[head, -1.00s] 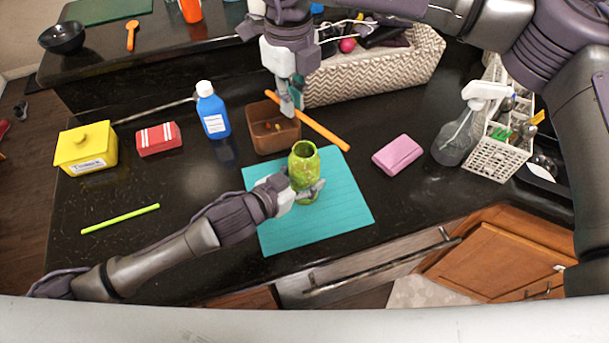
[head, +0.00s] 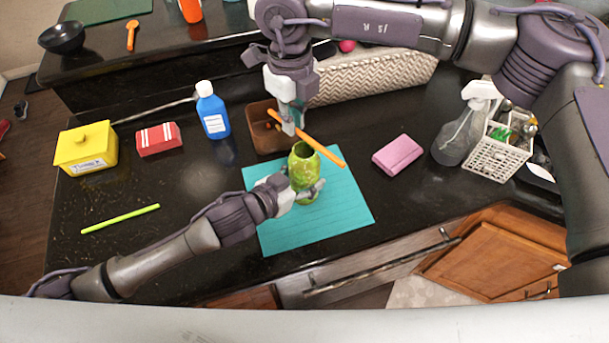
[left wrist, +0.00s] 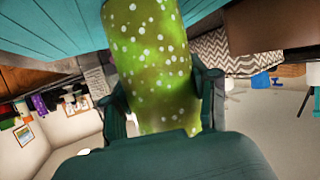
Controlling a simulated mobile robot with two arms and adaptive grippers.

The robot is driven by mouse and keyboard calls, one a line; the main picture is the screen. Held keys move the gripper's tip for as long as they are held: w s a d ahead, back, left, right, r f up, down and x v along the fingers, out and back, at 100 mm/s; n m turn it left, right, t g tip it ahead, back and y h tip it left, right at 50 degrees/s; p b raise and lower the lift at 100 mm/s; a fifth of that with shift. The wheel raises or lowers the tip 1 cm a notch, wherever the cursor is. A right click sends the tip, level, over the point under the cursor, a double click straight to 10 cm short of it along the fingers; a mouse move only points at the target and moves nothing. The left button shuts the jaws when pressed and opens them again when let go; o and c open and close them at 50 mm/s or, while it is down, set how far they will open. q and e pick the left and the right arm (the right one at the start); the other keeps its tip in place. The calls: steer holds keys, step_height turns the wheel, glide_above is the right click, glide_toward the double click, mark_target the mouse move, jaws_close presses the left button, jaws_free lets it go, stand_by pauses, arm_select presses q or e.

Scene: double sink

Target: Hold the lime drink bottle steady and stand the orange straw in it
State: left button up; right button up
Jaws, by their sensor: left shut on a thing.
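The lime drink bottle (head: 304,170), green with pale spots and an open top, stands upright on a teal mat (head: 345,205). My left gripper (head: 306,190) is shut around its body. In the left wrist view the bottle (left wrist: 150,65) fills the space between the dark green fingers. The orange straw (head: 325,150) is held by my right gripper (head: 291,127), close to the straw's upper left end. The straw slants down to the right, apart from any support, and passes beside the bottle's mouth in the picture. It is not in the bottle.
A brown box (head: 262,140) stands behind the bottle. A pink block (head: 398,155), spray bottle (head: 460,135) and white rack (head: 497,160) are to the right. A blue bottle (head: 212,112), red box (head: 158,138), yellow container (head: 86,148) and green straw (head: 120,218) are to the left.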

steer(key=o, duration=0.5)
step_height(320, 180, up, 12)
stand_by(0.4)
